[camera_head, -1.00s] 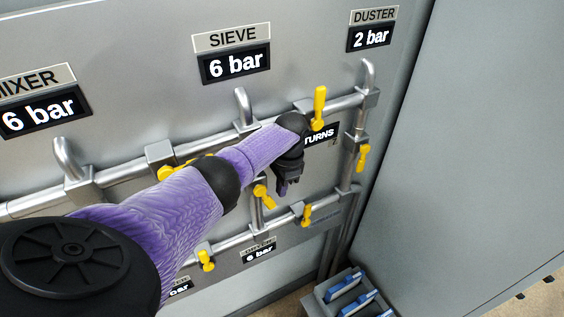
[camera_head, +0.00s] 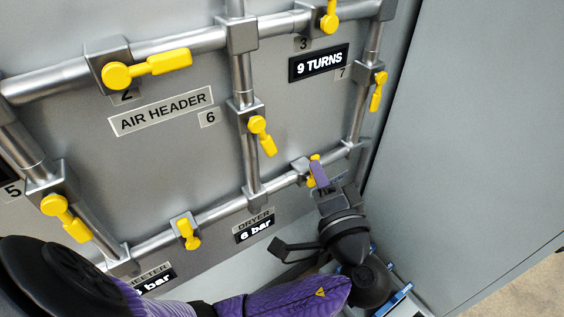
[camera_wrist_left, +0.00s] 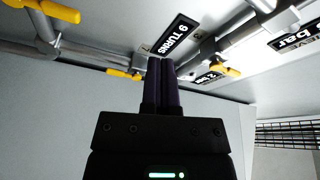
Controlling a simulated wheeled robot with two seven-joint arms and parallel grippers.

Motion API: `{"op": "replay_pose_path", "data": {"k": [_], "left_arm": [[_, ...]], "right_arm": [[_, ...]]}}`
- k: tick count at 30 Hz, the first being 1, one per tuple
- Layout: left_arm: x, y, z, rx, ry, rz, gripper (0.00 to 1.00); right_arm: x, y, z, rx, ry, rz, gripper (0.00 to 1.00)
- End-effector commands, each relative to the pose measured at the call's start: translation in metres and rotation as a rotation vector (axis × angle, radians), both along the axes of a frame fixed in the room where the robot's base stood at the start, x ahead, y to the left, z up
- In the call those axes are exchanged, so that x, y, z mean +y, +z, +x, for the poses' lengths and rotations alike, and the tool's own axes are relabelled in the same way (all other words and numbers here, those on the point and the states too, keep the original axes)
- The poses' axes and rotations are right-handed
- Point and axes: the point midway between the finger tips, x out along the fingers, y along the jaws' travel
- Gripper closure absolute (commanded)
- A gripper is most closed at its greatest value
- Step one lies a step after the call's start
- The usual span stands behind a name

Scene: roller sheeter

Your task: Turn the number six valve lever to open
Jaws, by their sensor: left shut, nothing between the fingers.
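The number six valve has a yellow lever (camera_head: 263,137) on a vertical pipe in the middle of the head view, just right of the "6" tag (camera_head: 207,118). The lever slants down and to the right, at an angle to its pipe. My left gripper (camera_head: 319,173) is shut and empty, below and to the right of that lever and apart from it. Its fingers overlap the yellow lever (camera_head: 314,158) of a lower pipe valve; I cannot tell whether they touch. The shut fingers also show in the left wrist view (camera_wrist_left: 161,72). My right gripper is out of view.
Other yellow levers sit on nearby pipes: number two (camera_head: 147,68), number three (camera_head: 329,18), number seven (camera_head: 377,92) and a lower one (camera_head: 188,234). A grey side wall (camera_head: 480,130) stands to the right.

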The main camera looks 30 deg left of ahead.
Motion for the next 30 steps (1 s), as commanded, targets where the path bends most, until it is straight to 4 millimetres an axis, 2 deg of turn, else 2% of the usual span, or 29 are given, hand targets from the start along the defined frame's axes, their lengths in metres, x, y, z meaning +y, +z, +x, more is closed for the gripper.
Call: {"op": "replay_pose_path", "data": {"k": [14, 22, 30], "left_arm": [[0.072, 0.015, 0.062, -0.004, 0.003, 0.007, 1.0], [0.087, 0.003, 0.033, 0.0, 0.002, 0.005, 1.0], [0.088, 0.0, 0.028, 0.0, 0.002, 0.004, 1.0]], "right_arm": [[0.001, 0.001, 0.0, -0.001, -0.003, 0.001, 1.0], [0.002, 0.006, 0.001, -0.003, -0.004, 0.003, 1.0], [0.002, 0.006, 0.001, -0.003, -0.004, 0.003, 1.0]]}}
